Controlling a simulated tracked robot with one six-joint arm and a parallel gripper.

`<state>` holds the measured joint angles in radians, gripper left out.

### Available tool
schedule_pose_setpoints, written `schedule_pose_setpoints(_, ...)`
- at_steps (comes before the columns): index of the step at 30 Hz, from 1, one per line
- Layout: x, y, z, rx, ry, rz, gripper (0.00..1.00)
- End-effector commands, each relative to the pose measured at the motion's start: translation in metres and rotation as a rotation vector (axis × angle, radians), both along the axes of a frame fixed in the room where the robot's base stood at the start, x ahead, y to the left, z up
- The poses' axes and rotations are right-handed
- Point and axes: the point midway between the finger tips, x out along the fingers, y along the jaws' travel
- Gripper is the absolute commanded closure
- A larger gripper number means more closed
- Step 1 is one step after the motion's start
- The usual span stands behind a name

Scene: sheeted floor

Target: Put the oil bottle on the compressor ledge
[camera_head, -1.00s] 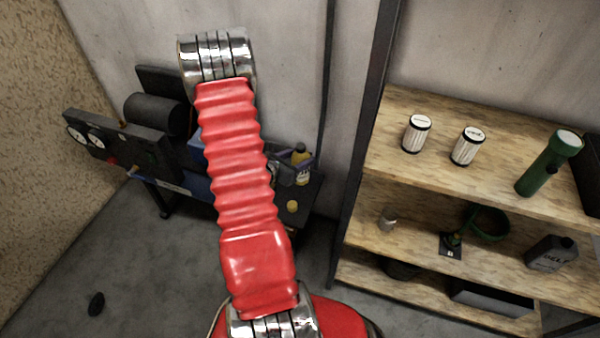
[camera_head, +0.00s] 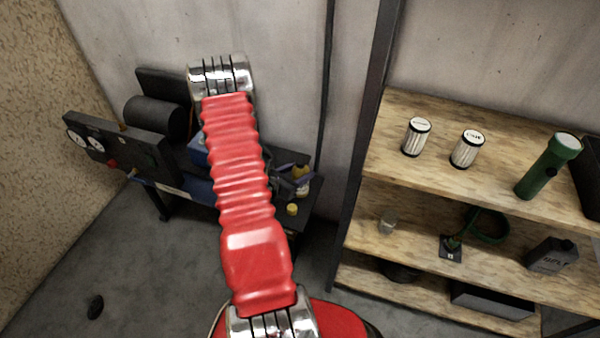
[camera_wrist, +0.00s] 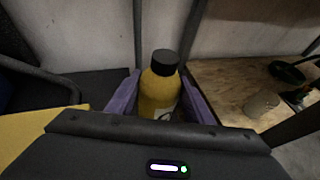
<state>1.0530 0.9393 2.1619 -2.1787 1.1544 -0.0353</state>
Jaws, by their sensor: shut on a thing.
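The oil bottle (camera_wrist: 159,88) is yellow with a black cap and a pale label. It stands upright between the purple fingers of my gripper (camera_wrist: 160,104) in the wrist view, and the gripper is shut on it. Its lower part is hidden by the gripper body. In the head view the yellow bottle (camera_head: 300,172) shows just right of my red arm, at the dark compressor ledge (camera_head: 312,192). The compressor (camera_head: 155,120), with a dark tank and gauges, is to the left. I cannot tell whether the bottle's base touches the ledge.
A small yellow round thing (camera_head: 292,209) lies near the ledge's front. A wooden shelf unit (camera_head: 400,185) stands at right with two white canisters, a green flashlight (camera_head: 548,167) and a dark jug (camera_head: 550,254). A dark post separates it from the ledge. The floor in front is mostly clear.

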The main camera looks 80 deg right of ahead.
Motion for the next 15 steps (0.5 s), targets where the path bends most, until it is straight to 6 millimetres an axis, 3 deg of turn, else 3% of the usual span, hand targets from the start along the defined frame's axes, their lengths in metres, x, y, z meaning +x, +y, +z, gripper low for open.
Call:
schedule_pose_setpoints(14, 0.0001, -0.0005, -0.0063, -0.002, 0.000, 0.000, 0.88)
schedule_pose_setpoints(15, 0.0000, -0.0002, -0.0068, -0.001, 0.000, 0.000, 0.51)
